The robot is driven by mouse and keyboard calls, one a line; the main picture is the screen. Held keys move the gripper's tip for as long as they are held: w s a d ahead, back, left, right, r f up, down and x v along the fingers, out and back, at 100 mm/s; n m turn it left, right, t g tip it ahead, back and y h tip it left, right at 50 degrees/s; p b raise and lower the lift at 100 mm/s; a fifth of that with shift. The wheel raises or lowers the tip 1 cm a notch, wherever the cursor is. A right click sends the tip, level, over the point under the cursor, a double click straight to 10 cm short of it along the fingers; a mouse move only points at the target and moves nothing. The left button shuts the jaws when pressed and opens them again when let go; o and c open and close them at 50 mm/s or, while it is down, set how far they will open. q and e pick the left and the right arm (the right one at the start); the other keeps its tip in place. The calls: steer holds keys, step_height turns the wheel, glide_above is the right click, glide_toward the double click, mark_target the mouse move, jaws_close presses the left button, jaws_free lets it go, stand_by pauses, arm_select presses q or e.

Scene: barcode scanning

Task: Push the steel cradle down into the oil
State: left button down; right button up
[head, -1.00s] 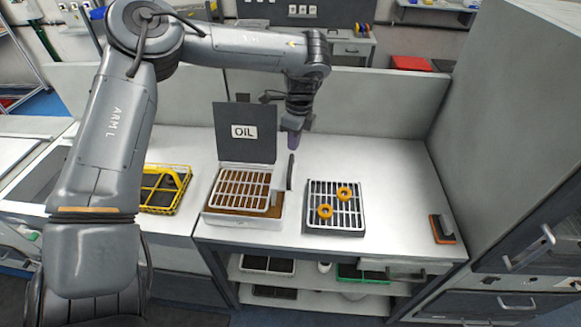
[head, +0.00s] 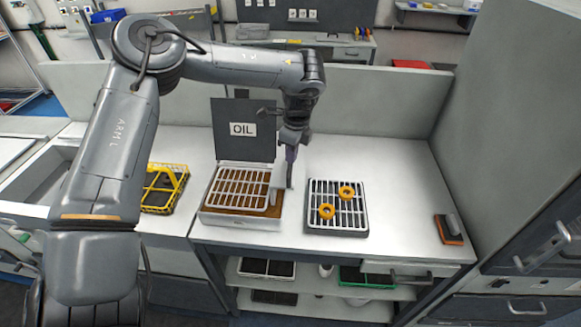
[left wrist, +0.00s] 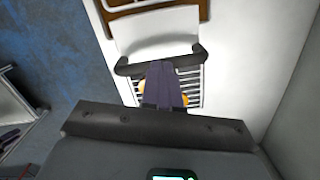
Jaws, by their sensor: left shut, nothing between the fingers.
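The steel cradle (head: 240,187) is a pale slatted rack lying over the brown oil in the white tank, below an open dark lid marked OIL (head: 242,129). A pale upright plate (head: 279,174) with a dark handle bar stands at its right side. My left gripper (head: 290,158) is shut and empty, pointing down at that handle. In the left wrist view, the purple fingers (left wrist: 163,88) overlap the middle of the dark handle (left wrist: 190,61); whether they touch it I cannot tell. A strip of brown oil shows at the top there. My right gripper is not in view.
A dark tray with a slatted rack (head: 338,216) and two orange rings (head: 327,211) sits right of the tank. A yellow basket (head: 163,188) is on the left. A block with an orange base (head: 449,229) lies at the far right. The counter between is clear.

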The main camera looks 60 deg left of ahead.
mark_target(291, 169)
arm_select(q)
steer(key=shift+f, duration=0.15)
steer(key=shift+f+b, duration=0.4)
steer(key=shift+f, duration=0.05)
step_height(291, 169, down, 5)
steer(key=b, duration=0.3)
steer(key=shift+b, duration=0.35)
steer(key=shift+r, duration=0.3)
steer(key=shift+w+d+r, duration=0.3)
steer(key=shift+w+d, duration=0.15)
steer(key=shift+d, duration=0.2)
steer(key=shift+w+d+r, duration=0.25)
steer(key=shift+w+d, duration=0.15)
steer(key=shift+d, duration=0.2)
